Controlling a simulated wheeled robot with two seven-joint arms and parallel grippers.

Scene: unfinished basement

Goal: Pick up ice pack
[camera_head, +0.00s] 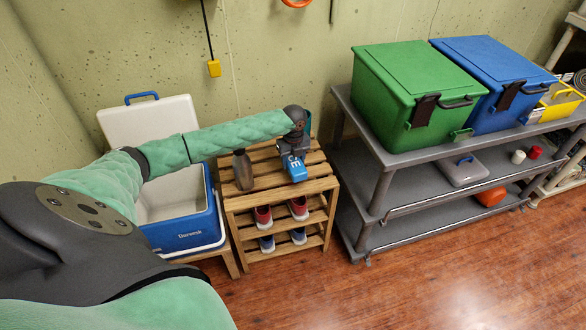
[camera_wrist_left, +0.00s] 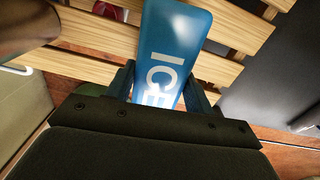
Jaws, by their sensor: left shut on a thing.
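The ice pack is a blue block (camera_head: 295,169) with white "ICE" lettering, at the right side of the top of a slatted wooden rack (camera_head: 285,189). My left gripper (camera_head: 292,155) reaches down over it from above and is shut on it. In the left wrist view the ice pack (camera_wrist_left: 172,50) sits between the two fingers of my left gripper (camera_wrist_left: 158,88), with the rack slats behind it. I cannot tell whether the pack touches the slats. My right gripper is in neither view.
A brown bottle-like object (camera_head: 243,170) stands on the rack, left of the pack. An open blue and white cooler (camera_head: 187,236) is to the left. A grey shelf cart (camera_head: 400,157) with green (camera_head: 412,84) and blue (camera_head: 497,84) bins stands right. Shoes (camera_head: 263,216) fill the lower rack.

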